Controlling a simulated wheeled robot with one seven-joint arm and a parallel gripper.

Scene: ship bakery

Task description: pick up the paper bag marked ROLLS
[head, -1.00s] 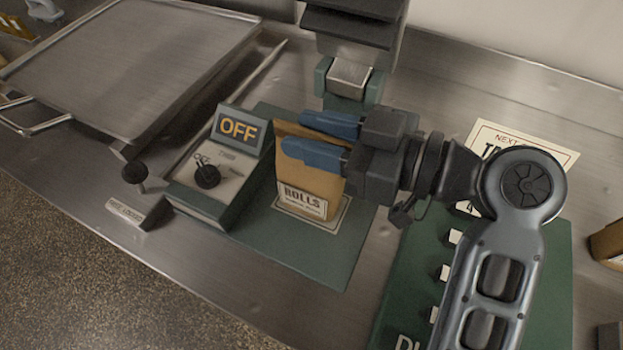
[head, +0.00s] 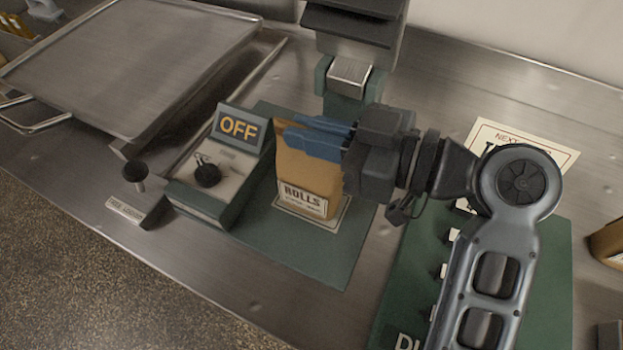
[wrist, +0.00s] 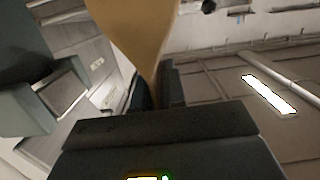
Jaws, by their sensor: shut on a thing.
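The brown paper bag (head: 310,178) stands upright in the head view, with a white label reading ROLLS low on its front. My gripper (head: 318,138) reaches in from the right, and its blue fingers are shut on the upper part of the bag. The bag's base is at or very near the pale label plate on the green mat (head: 322,250); I cannot tell whether it touches. In the wrist view the bag (wrist: 133,35) fills the top middle, between the fingers, which are mostly hidden.
A control box (head: 212,175) with an OFF sign stands close left of the bag. A machine with a metal block (head: 349,74) stands behind. A large tray (head: 130,65) lies at the upper left. A green board (head: 405,280) and a printed card (head: 548,152) lie right.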

